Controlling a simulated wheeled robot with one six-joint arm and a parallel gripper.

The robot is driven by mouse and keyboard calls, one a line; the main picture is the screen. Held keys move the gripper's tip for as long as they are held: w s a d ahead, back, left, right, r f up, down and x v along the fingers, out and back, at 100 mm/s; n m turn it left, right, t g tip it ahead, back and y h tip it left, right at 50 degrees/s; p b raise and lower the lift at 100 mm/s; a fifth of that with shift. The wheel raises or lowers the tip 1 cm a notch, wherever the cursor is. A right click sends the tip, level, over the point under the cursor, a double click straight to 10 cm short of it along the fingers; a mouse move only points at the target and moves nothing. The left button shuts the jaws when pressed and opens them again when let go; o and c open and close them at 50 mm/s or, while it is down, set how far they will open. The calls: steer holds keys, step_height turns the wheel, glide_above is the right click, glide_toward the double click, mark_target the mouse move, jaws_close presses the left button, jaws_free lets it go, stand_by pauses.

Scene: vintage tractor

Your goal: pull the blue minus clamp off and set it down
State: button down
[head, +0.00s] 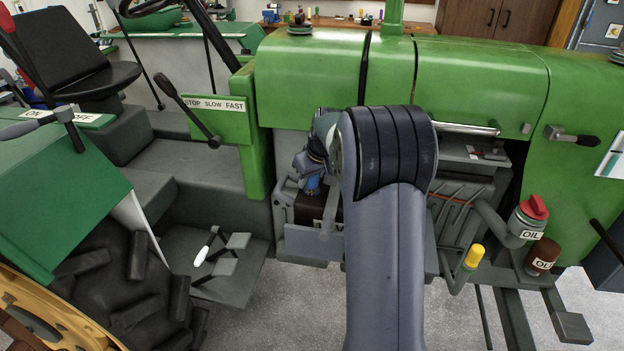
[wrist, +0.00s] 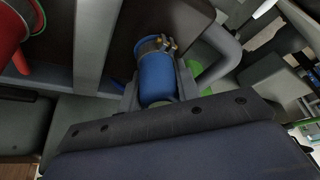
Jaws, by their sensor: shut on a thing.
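The blue minus clamp (wrist: 157,80) is a blue cylinder with a brass-coloured metal end, in the middle of the wrist view. My gripper (wrist: 158,90) is shut on it, one grey finger on each side. In the head view the clamp (head: 312,187) shows as a small blue patch below my gripper (head: 315,170), just left of my arm. The dark battery (head: 313,207) sits under it in the open bay, partly hidden by my arm. I cannot tell whether the clamp still touches its post.
A red part (wrist: 10,32) with a red cable is at the wrist view's left edge. The green hood (head: 480,75) hangs over the bay. Pedals (head: 222,255) stand left; an oil filler with red cap (head: 533,207) and a yellow-capped pipe (head: 474,256) stand right.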

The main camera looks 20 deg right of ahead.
steer(key=shift+r+p, duration=1.25)
steer(key=shift+r, duration=0.6)
steer(key=shift+r+p, duration=1.55)
steer(key=shift+r, duration=0.5)
steer(key=shift+f, duration=0.1)
